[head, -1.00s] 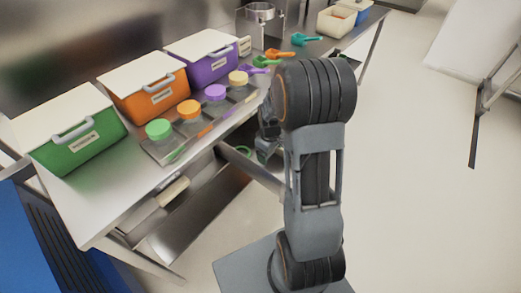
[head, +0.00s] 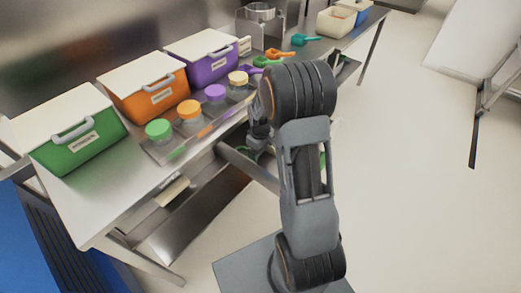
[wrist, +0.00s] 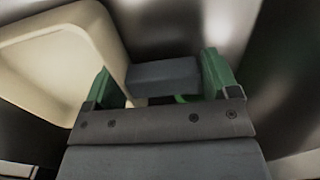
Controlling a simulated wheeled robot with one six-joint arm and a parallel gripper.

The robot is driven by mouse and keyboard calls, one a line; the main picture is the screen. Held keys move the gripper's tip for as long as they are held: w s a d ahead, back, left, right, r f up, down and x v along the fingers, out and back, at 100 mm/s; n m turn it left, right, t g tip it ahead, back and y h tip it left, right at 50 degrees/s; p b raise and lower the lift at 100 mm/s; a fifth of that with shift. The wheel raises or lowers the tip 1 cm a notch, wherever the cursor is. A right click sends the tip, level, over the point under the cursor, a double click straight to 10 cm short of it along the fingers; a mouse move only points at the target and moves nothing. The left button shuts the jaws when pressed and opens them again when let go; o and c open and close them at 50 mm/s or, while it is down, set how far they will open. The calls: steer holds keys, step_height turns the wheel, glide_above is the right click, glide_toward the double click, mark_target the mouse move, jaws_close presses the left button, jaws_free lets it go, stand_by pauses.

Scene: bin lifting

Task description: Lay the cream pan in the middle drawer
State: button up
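A cream pan (wrist: 50,60) fills the left of the wrist view, its wall edge running down beside the left finger. My gripper (wrist: 160,85) has two green fingertips set wide apart, with a grey block showing between them. I see no clear grip on the pan, and whether the left finger touches it is unclear. In the head view my gripper (head: 259,140) is partly hidden beside my arm at the table's front edge. A cream piece (head: 172,191) shows below the tabletop, in or at an open steel drawer (head: 185,225); which drawer this is I cannot tell.
Green (head: 80,145), orange (head: 150,98) and purple (head: 208,65) lidded bins stand along the steel table. Several jars with coloured lids, such as the green-lidded one (head: 159,130), line its front. Scoops and cream containers (head: 335,22) are farther back.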

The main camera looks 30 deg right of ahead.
steer(key=o, duration=0.3)
steer(key=shift+r, duration=0.1)
step_height(320, 180, up, 13)
steer(key=p, duration=0.2)
steer(key=s+a+r+m+t, duration=0.1)
steer(key=s+a, duration=0.2)
steer(key=s, duration=0.2)
steer(key=s+a+r+m+t, duration=0.1)
steer(key=s+a+r+m, duration=0.1)
steer(key=s, duration=0.3)
steer(key=s+a+r+m+t, duration=0.1)
steer(key=s+a+r+m, duration=0.1)
steer(key=s+a, duration=0.2)
steer(key=shift+s+a+r, duration=0.15)
steer(key=shift+s, duration=0.35)
steer(key=shift+s+a+r, duration=0.1)
steer(key=shift+s, duration=0.35)
